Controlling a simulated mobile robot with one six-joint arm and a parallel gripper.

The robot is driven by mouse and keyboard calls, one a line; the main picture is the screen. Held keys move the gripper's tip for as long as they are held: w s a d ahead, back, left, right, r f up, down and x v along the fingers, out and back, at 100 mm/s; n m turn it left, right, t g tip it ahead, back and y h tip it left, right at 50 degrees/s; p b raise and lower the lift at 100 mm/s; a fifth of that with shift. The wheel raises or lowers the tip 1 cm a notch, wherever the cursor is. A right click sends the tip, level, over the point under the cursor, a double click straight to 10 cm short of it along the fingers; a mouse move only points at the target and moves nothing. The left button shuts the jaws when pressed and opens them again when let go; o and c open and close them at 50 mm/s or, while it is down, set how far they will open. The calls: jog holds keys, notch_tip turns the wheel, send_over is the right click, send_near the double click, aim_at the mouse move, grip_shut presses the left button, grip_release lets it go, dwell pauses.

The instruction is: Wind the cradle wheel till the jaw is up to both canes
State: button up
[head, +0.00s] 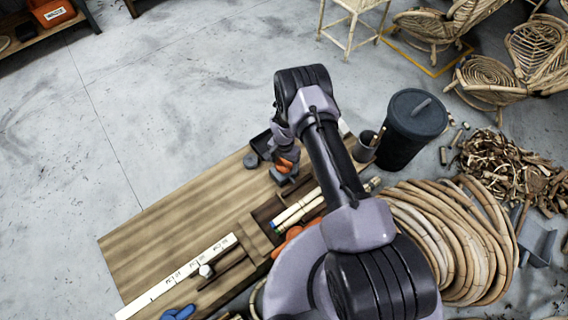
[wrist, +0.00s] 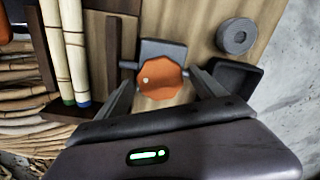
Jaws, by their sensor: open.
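The orange cradle wheel (wrist: 162,84) sits in front of a grey block (wrist: 162,50) in the wrist view, with a small pale spot on its face. My gripper (wrist: 162,78) is open, with one finger on each side of the wheel; I cannot tell whether either touches it. Two pale canes (wrist: 66,50) lie side by side at the left, with green and blue ends. They also show in the head view (head: 298,208). A dark wooden bar (wrist: 113,45) stands between canes and wheel; I cannot tell whether it is the jaw. In the head view my arm partly hides the cradle.
The wooden bench (head: 150,240) is mostly bare at left, with a white marked strip (head: 180,275) along it. A grey round piece (wrist: 237,36) and a black tray (wrist: 240,78) lie right of the wheel. A black bin (head: 410,130) and coiled canes (head: 460,245) stand beyond the bench.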

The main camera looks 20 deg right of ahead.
jog(key=c, duration=1.4)
jog(key=shift+o, duration=0.2)
jog(key=shift+m, duration=0.3)
jog(key=m+b, duration=0.2)
jog(key=m, duration=0.2)
jog(key=shift+m, duration=0.4)
jog(key=m+b, duration=0.2)
jog(key=m, duration=0.9)
jog(key=shift+m, duration=0.3)
jog(key=m, duration=0.5)
jog(key=shift+m, duration=0.3)
